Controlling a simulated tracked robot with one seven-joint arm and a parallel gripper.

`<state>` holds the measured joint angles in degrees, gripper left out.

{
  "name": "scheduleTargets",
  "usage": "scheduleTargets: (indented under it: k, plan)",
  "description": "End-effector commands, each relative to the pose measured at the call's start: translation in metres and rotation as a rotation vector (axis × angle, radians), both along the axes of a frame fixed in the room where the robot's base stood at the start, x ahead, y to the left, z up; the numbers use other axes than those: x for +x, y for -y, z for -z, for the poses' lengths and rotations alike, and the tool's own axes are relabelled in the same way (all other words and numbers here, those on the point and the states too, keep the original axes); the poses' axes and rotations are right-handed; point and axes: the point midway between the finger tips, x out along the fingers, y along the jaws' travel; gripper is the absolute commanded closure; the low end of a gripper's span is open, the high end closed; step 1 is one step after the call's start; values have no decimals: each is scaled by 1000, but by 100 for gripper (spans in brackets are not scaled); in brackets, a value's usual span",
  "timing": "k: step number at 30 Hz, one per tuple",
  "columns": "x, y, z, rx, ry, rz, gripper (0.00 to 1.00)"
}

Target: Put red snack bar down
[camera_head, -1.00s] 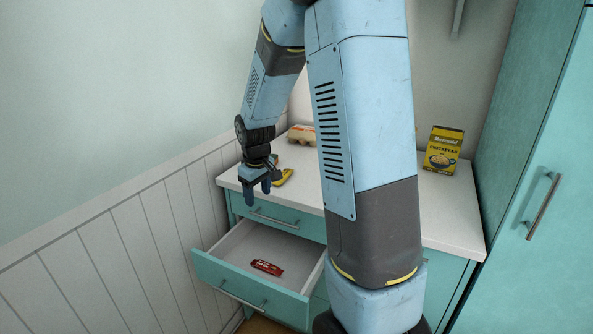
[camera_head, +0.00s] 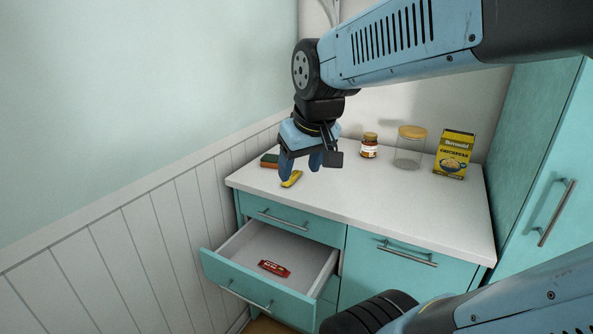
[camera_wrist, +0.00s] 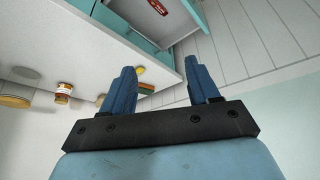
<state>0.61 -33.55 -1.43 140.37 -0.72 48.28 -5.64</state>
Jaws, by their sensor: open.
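My gripper (camera_head: 300,172) is open and empty. It is above the countertop's left part, higher than the drawer and apart from the bar. In the wrist view its two blue fingers (camera_wrist: 160,85) are spread with nothing held between them.
On the white counter (camera_head: 400,205) are a yellow item (camera_head: 291,179), a sponge-like block (camera_head: 269,160), a small jar (camera_head: 369,146), a clear lidded jar (camera_head: 409,150) and a yellow chickpea box (camera_head: 454,154). A panelled wall (camera_head: 130,240) borders the left; a tall teal cabinet (camera_head: 545,170) stands right.

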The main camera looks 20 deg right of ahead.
Motion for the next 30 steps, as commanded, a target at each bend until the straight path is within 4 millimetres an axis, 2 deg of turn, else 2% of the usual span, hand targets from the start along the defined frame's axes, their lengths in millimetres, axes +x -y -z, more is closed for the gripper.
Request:
scheduleTargets:
  k: [3, 5, 7, 9, 30]
  plan:
    - [-26, 0, -7, 19, 32, 28, 40]
    - [-35, 0, -9, 26, 42, 40, 40]
    - [-43, -11, -10, 34, 50, 50, 40]
    - [-48, -14, -11, 38, 55, 56, 40]
    - [-51, -13, -10, 41, 57, 61, 40]
